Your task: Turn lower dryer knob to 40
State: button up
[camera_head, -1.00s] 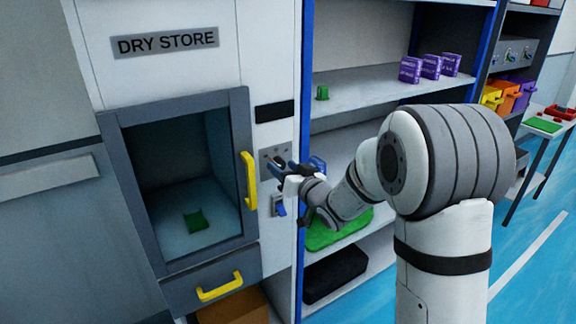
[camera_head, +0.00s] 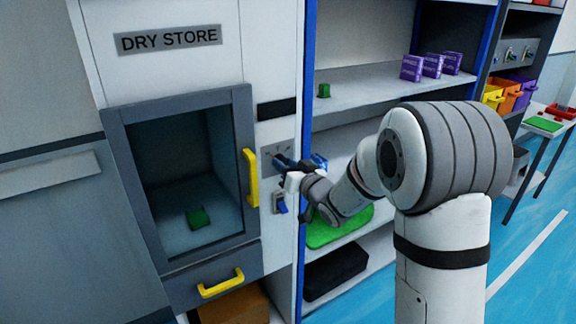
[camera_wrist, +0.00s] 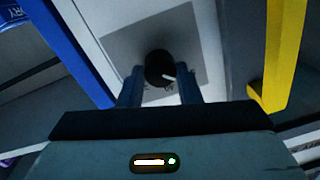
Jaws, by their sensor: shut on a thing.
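The dryer is the white cabinet labelled DRY STORE (camera_head: 168,40), with a grey-framed glass door. A black round knob (camera_wrist: 158,66) with a white pointer line sits on a grey panel (camera_wrist: 130,45) in the wrist view. The pointer slants down to the right in that view. My gripper (camera_wrist: 159,78) has one blue finger on each side of the knob and is shut on it. In the head view my gripper (camera_head: 286,163) is at the panel right of the door, and covers the knob. The scale marks near the knob are too small and partly hidden to read.
A yellow door handle (camera_head: 251,178) is just left of my gripper, and also shows in the wrist view (camera_wrist: 280,60). A blue shelf post (camera_head: 305,100) stands close on the right. A green block (camera_head: 198,217) lies inside the dryer.

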jog(key=shift+w+m+b, duration=0.1)
jog(key=shift+m+b, duration=0.45)
jog(key=shift+m, duration=1.65)
jog(key=m, duration=0.5)
jog(key=shift+r+m+t, duration=0.1)
jog(key=shift+m+t, duration=0.2)
jog(key=shift+a, duration=0.1)
jog(key=o, duration=0.5)
jog(key=shift+o, duration=1)
jog(key=shift+w, duration=0.15)
jog(key=shift+o, duration=1.4)
jog(key=shift+f, duration=0.2)
jog(key=b+v, duration=0.1)
jog(key=v, duration=0.7)
